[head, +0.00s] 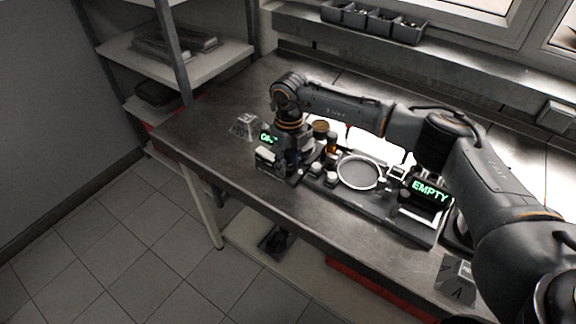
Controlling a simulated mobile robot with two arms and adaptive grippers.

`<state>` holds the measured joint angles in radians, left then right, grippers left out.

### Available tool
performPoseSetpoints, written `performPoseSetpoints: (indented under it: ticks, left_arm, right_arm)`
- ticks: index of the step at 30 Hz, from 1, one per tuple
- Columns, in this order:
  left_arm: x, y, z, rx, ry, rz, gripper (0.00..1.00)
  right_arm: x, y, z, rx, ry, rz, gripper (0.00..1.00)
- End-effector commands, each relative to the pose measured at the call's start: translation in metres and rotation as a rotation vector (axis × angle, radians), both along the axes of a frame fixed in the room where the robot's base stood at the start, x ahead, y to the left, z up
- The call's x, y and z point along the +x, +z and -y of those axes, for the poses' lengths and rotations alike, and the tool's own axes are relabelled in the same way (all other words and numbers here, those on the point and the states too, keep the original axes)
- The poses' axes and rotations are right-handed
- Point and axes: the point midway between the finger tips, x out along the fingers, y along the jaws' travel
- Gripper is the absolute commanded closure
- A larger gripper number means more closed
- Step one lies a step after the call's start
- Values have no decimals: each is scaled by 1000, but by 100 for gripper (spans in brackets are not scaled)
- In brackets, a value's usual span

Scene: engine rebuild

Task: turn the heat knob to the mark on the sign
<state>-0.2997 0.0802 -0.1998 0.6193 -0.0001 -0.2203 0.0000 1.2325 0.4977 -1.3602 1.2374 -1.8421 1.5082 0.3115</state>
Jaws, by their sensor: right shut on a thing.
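My right gripper (292,158) reaches down, dark, at the left end of the bench device. Its fingers are shut at the front of the unit, where the heat knob is; gripper and wrist hide the knob, so its pointer cannot be read. A small green display (268,138) is lit beside the gripper, partly covered. A small grey sign (246,125) with pale markings stands behind it to the left, too small to read. Another grey sign (456,280) with a letter A stands at the front right. My left gripper is not in view.
A round pale-rimmed plate (358,172), small white-topped pieces and brown bottles (332,141) crowd the device's middle. A display (430,190) reads EMPTY. Bins (372,20) stand on the window ledge. The bench's left end (205,122) is clear.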

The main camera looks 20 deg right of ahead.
Motion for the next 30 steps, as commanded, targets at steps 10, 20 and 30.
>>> performPoseSetpoints:
  ticks: [10,20,30]
  left_arm:
    - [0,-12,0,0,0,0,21]
    - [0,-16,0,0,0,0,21]
    - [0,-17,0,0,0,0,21]
  right_arm:
    - [1,0,1,0,-285,3,100]
    - [1,1,1,0,-436,4,100]
    - [1,2,1,0,-475,4,100]
